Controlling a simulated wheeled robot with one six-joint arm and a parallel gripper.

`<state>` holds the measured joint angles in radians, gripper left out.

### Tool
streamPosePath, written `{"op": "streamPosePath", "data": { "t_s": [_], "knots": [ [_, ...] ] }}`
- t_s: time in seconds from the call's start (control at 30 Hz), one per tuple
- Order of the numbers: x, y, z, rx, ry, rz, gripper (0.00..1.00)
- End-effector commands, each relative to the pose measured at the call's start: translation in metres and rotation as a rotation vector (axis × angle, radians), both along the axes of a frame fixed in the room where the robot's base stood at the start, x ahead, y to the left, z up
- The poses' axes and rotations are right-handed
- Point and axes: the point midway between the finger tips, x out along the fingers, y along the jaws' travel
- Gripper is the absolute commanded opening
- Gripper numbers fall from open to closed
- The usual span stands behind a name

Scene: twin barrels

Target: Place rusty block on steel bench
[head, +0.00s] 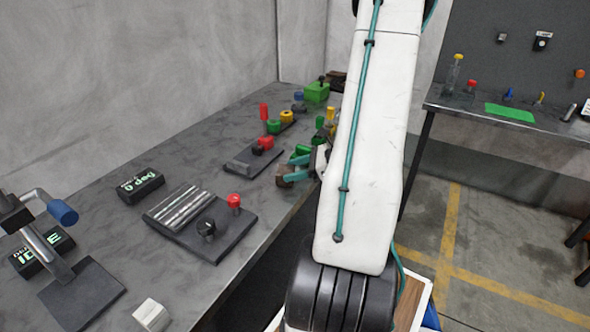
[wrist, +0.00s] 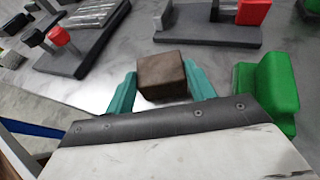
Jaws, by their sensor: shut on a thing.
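The rusty block (wrist: 162,75) is a brown cube held between the two teal fingers of my gripper (wrist: 160,88) in the wrist view. In the head view the block (head: 281,179) shows at the fingertips, left of my white arm, which hides much of the gripper. The grey steel bench (head: 95,198) runs along the wall at the left of the head view. The bench top (wrist: 130,48) also shows behind the block in the wrist view. The block is over or at the bench's front edge; I cannot tell whether it touches the top.
A green object (wrist: 268,90) stands close to the right finger. A dark plate with rods (head: 180,205), a red knob (head: 234,203) and a dark plate with a red-topped peg (head: 245,160) lie on the bench. A second table (head: 470,106) stands at the right.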

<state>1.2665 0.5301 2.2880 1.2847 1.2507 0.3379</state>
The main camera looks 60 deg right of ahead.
Motion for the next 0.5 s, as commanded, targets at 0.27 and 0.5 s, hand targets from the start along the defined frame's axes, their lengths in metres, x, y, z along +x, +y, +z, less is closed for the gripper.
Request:
{"op": "streamPosePath", "data": {
  "t_s": [0.27,0.5],
  "knots": [
    [0.0001,-0.0003,-0.0006,-0.001,-0.001,-0.001,0.11],
    [-0.0001,-0.0001,-0.0019,-0.001,-0.001,-0.001,0.76]
  ]
}}
